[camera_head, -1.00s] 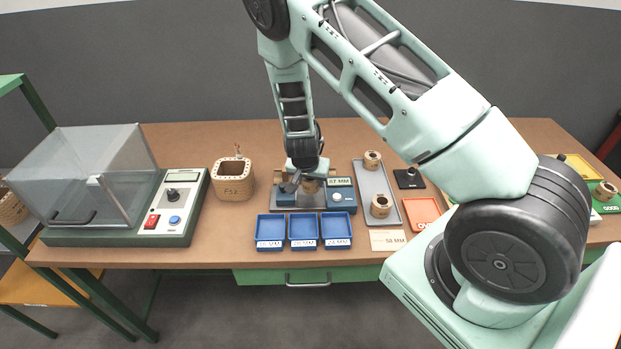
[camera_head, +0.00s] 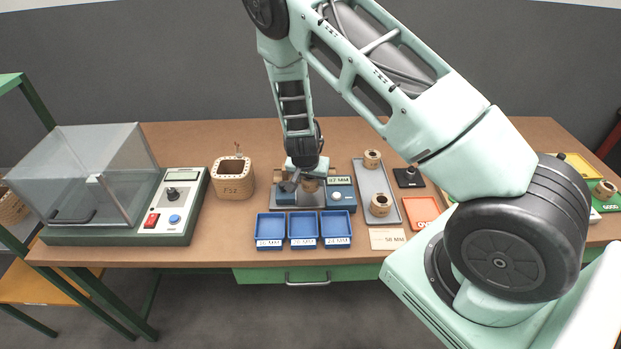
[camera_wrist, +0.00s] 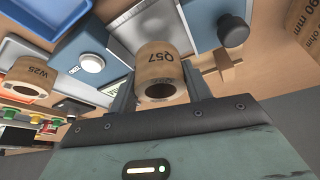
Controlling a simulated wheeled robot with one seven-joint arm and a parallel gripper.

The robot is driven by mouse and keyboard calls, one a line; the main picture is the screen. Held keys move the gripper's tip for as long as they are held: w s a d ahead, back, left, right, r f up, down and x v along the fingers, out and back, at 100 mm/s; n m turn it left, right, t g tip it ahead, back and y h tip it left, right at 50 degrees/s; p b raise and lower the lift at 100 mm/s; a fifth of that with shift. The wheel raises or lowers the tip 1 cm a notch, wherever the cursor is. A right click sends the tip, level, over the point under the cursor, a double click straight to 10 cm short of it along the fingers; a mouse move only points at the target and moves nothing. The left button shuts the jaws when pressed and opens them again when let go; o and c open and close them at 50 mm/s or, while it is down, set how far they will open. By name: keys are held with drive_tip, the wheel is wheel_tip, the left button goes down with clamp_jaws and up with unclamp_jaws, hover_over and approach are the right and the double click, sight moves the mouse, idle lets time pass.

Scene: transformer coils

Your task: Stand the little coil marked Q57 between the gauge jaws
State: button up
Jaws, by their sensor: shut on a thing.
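The little coil marked Q57 (camera_wrist: 158,72) is a tan ring-shaped piece with a dark hole, held between the fingers of my gripper (camera_wrist: 158,95) in the wrist view. In the head view my gripper (camera_head: 300,180) is over the gauge, and the coil (camera_head: 311,185) shows partly behind it. The gauge has a grey metal bed (camera_wrist: 133,27) between two blue blocks, one with a white button (camera_wrist: 92,62), the other with a dark knob (camera_wrist: 232,30). The coil is over the bed, between the blocks. I cannot tell whether it touches the bed.
Three blue trays (camera_head: 303,243) stand in front of the gauge. A grey tray (camera_head: 372,183) with two coils is to its right; one coil reads W25 (camera_wrist: 30,80).

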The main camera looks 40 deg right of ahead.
sight(311, 195)
drive_tip(key=shift+f, duration=0.15)
drive_tip(key=shift+f+b, duration=1.35)
drive_tip(key=shift+f, duration=0.3)
drive_tip(key=o, duration=1.2)
drive_tip(key=shift+r, duration=0.1)
drive_tip(key=shift+c, duration=1.3)
drive_tip(key=shift+o, duration=0.8)
drive_tip(key=shift+d+r+p, duration=0.1)
drive_tip(key=shift+r+p, duration=0.65)
drive_tip(key=shift+r, duration=0.1)
drive_tip(key=shift+o, duration=1)
drive_tip(key=shift+r+p, duration=0.5)
drive_tip(key=shift+r, duration=0.2)
wheel_tip(311, 195, up, 5)
drive_tip(key=p, duration=0.3)
drive_tip(key=shift+p, duration=0.4)
